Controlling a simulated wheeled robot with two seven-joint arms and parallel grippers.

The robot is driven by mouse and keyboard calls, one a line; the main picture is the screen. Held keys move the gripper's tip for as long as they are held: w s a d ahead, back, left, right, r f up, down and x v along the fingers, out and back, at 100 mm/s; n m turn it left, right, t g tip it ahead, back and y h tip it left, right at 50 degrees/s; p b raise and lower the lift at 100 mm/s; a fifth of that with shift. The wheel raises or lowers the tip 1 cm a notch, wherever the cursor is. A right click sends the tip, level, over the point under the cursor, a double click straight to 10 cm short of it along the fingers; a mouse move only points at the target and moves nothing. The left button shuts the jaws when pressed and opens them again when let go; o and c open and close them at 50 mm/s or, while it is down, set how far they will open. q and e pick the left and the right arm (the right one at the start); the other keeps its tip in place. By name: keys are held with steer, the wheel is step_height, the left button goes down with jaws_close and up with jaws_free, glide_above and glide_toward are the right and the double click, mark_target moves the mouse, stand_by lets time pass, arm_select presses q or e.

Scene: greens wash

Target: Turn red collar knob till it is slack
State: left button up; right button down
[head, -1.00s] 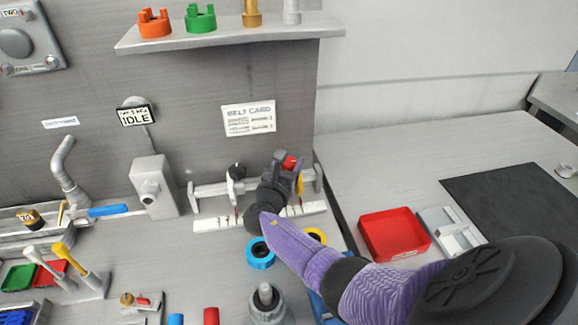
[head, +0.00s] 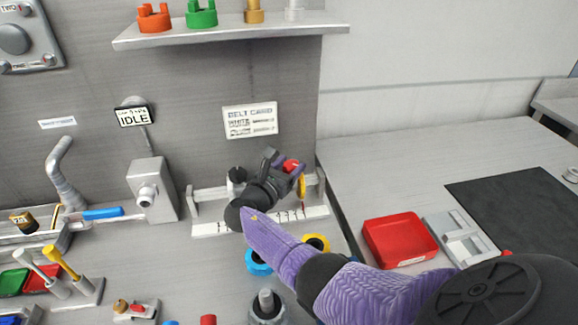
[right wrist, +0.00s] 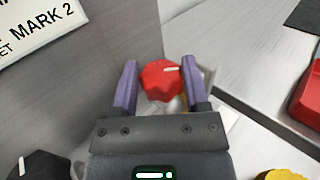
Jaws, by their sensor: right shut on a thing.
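The red collar knob (head: 290,166) sits at the right end of a pale rail fixture at the foot of the back panel. My right gripper (head: 284,163) is shut on it from the front. In the right wrist view the lobed red knob (right wrist: 160,84) lies between the two purple fingers of my right gripper (right wrist: 161,85), and its white mark points right. A yellow part (head: 301,187) shows just below the knob. The collar behind the knob is mostly hidden. My left gripper is out of view.
A black knob (head: 237,175) stands on the same rail to the left. A white marked scale strip (head: 212,229) runs below. Blue (head: 257,263) and yellow (head: 316,243) rings lie in front. A red tray (head: 400,238) is on the table at right.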

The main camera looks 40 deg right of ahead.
mark_target(289, 166)
steer(key=shift+c, duration=0.4)
jaws_free()
step_height(289, 166, up, 10)
steer(key=p, duration=0.5)
steer(key=shift+f, duration=0.25)
steer(key=shift+r, duration=0.3)
